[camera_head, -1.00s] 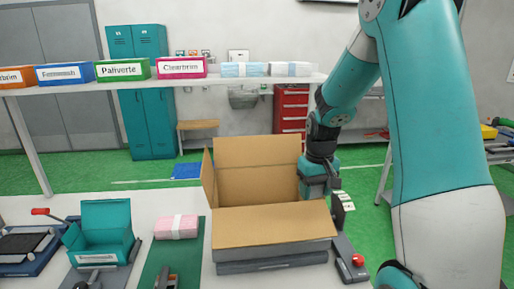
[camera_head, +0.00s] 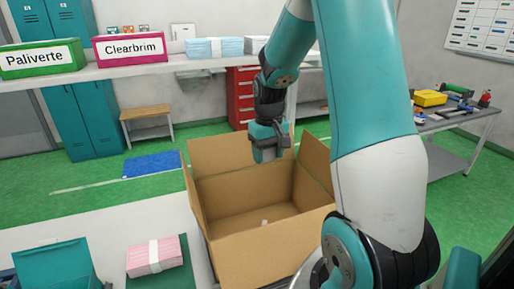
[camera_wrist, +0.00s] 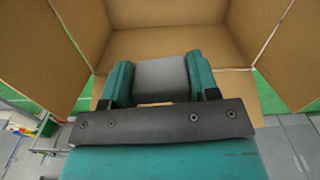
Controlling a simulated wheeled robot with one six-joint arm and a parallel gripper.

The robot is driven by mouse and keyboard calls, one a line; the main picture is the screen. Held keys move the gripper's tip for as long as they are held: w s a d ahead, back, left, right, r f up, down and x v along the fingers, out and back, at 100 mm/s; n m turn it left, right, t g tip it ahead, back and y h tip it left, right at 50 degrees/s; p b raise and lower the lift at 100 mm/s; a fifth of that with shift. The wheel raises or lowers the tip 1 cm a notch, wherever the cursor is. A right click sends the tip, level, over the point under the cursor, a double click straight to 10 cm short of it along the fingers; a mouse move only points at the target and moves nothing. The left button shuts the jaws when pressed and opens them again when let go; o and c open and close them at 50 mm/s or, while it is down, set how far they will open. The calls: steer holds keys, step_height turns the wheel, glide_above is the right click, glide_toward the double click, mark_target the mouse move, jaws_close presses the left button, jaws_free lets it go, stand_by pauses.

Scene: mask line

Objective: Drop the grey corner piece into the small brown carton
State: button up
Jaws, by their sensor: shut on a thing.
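The brown carton (camera_head: 255,256) stands open at the middle of the head view, flaps raised around its mouth. Its inner walls (camera_wrist: 180,43) fill much of the wrist view. My gripper (camera_head: 264,153) is above the carton's opening, toward its back in the head view. In the wrist view, the teal fingers of my gripper (camera_wrist: 161,82) are closed on the sides of the grey corner piece (camera_wrist: 160,76). The piece's lower end is hidden by the gripper. A small pale thing (camera_head: 265,222) lies inside the carton; I cannot tell what it is.
A banded pink stack (camera_head: 156,256) and a teal box (camera_head: 55,265) are left of the carton on the white bench. A shelf (camera_head: 110,68) with labelled boxes runs behind. A tool table (camera_head: 450,122) stands at the right.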

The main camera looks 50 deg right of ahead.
mark_target(267, 148)
step_height(267, 148, down, 6)
steer(key=b, duration=0.5)
steer(key=shift+a, duration=0.15)
steer(key=shift+r, duration=0.1)
steer(key=o, duration=1)
steer(key=shift+c, duration=0.2)
steer(key=shift+r, duration=0.1)
step_height(267, 148, up, 17)
steer(key=b, duration=0.2)
steer(key=shift+r, duration=0.15)
